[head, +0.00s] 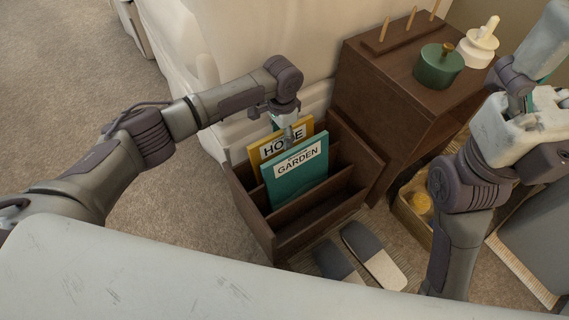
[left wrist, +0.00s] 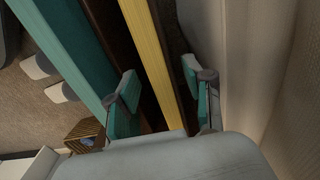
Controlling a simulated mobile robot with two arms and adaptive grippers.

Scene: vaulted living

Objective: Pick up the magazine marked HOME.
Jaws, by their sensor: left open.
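The yellow magazine marked HOME (head: 268,148) stands upright in a rear slot of the dark wooden rack (head: 268,227). The teal GARDEN magazine (head: 296,174) stands in front of it and covers part of it. My left gripper (head: 287,130) is open at the top of the HOME magazine. In the left wrist view the yellow magazine (left wrist: 153,55) runs between the two separated fingers (left wrist: 160,95), with gaps on both sides. The teal magazine (left wrist: 65,50) lies outside the left finger.
A brown cabinet (head: 375,95) stands right of the rack, with a green pot (head: 438,68), a white bottle (head: 481,45) and a pegged wooden stand on it. A pale sofa (head: 235,40) is close behind. Slippers (head: 374,256) lie in front. Open carpet is at left.

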